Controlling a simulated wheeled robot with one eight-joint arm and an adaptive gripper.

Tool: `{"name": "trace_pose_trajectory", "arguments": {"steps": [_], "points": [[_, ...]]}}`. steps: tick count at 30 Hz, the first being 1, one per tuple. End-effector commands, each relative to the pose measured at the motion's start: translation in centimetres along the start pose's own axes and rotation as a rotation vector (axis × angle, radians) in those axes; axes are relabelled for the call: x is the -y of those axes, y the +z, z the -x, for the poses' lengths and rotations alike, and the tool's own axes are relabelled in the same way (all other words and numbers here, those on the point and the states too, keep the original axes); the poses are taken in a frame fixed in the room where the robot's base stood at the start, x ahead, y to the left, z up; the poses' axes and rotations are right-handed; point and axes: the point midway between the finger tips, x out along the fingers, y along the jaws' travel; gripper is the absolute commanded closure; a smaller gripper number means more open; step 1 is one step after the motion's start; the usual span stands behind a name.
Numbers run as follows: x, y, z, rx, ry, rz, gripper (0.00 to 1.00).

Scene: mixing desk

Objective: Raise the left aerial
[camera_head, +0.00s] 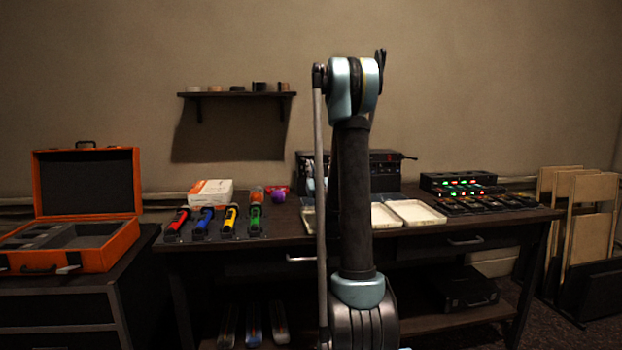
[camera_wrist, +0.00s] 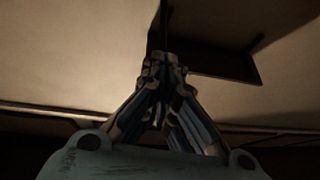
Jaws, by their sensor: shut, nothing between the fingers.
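A black rack unit (camera_head: 386,170) stands at the back of the desk, mostly behind my arm. A short dark rod (camera_head: 408,157) lies nearly level at its top right; I cannot tell if it is an aerial. The left aerial cannot be made out in the head view, where my arm covers the unit's middle. My gripper (camera_wrist: 160,75) shows in the wrist view with its fingers together and empty. A thin dark upright line (camera_wrist: 163,25) shows beyond the fingertips; I cannot tell what it is or whether they touch it.
Coloured handheld items (camera_head: 204,220) stand at the desk's left, near a white box (camera_head: 211,192). Pale trays (camera_head: 415,213) lie mid-desk; lit black equipment (camera_head: 460,188) stands at right. A wall shelf (camera_head: 236,94) hangs above. An open orange case (camera_head: 85,185) is far left.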

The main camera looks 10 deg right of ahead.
Motion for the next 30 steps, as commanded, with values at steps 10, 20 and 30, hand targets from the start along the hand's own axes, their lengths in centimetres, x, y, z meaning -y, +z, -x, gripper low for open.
{"name": "trace_pose_trajectory", "arguments": {"steps": [10, 20, 30], "points": [[0.0, 0.0, -2.4, 0.0, 0.0, -0.001, 1.0], [0.5, 0.0, -2.5, 0.001, 0.001, -0.002, 1.0], [1.5, -0.6, -3.2, 0.037, -0.015, -0.013, 1.0]]}}
